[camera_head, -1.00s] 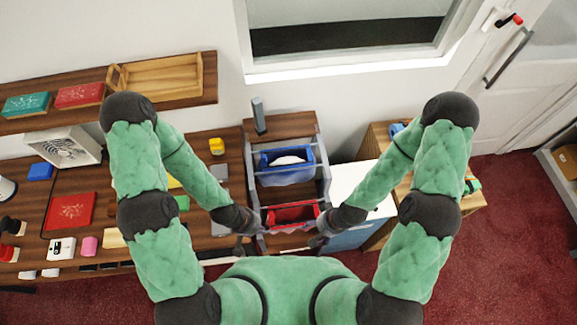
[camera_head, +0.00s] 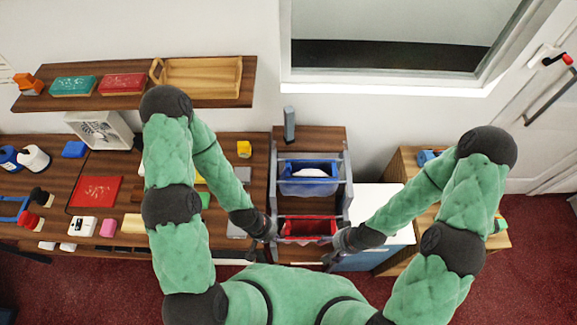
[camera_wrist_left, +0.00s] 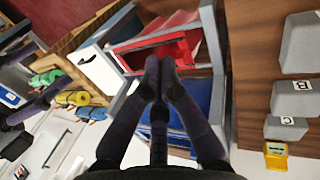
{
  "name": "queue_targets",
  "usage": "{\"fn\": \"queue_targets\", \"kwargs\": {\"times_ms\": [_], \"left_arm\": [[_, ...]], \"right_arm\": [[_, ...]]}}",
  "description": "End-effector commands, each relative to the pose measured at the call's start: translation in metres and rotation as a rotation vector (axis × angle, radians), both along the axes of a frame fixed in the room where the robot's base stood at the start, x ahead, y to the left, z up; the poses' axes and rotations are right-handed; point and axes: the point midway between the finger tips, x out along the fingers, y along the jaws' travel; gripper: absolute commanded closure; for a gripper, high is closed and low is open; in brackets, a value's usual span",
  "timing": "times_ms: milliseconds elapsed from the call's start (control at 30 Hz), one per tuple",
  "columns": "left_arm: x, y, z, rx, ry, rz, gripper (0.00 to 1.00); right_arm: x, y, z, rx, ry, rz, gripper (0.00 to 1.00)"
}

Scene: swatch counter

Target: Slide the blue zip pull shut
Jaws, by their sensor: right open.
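I cannot make out a blue zip pull in either view. A blue bin (camera_head: 309,186) with something white in it sits in the grey rack (camera_head: 346,180). A red bin (camera_head: 307,228) is in front of it, lower in the picture. My left gripper (camera_head: 268,240) is at the left side of the rack, near the red bin. In the left wrist view its fingertips (camera_wrist_left: 158,66) meet, with nothing seen between them, in front of the red bin (camera_wrist_left: 180,50) and blue bin (camera_wrist_left: 190,97). My right gripper (camera_head: 332,254) is open at the rack's right side, beside the red bin.
A wooden table (camera_head: 60,180) with a red book (camera_head: 95,191) and several small things spreads left. A wall shelf (camera_head: 130,101) holds books and a wooden tray (camera_head: 200,80). A white-topped cabinet (camera_head: 382,200) stands right of the rack. Red carpet (camera_head: 540,260) is open at right.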

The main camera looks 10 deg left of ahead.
Motion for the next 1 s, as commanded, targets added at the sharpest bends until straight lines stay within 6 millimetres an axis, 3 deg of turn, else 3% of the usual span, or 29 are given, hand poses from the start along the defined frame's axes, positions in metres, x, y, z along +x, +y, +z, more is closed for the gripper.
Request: {"fn": "queue_targets", "kwargs": {"times_ms": [167,333,367,467,667,867,1000], "left_arm": [[0.0,0.0,0.0,0.0,0.0,0.0,1.0],[0.011,-0.001,-0.005,-0.001,-0.016,-0.036,0.55],[0.016,-0.002,-0.008,-0.003,-0.024,-0.061,0.55],[0.048,-0.007,-0.018,-0.005,-0.068,-0.197,0.55],[0.134,-0.016,-0.025,0.022,-0.18,-0.62,0.55],[0.213,-0.017,0.002,0.104,-0.258,-1.043,0.55],[0.255,-0.012,0.037,0.179,-0.278,-1.295,0.55]], "right_arm": [[0.0,0.0,0.0,0.0,0.0,0.0,0.29],[0.0,0.0,-0.005,0.0,0.0,0.0,0.29],[0.0,0.0,-0.008,0.0,0.0,0.0,0.29],[0.0,0.0,-0.024,0.0,0.0,0.0,0.29],[0.0,0.0,-0.064,0.0,0.001,0.0,0.29],[0.0,0.0,-0.101,0.0,0.0,0.0,0.29],[0.0,0.0,-0.123,0.0,0.0,0.0,0.29]]}}
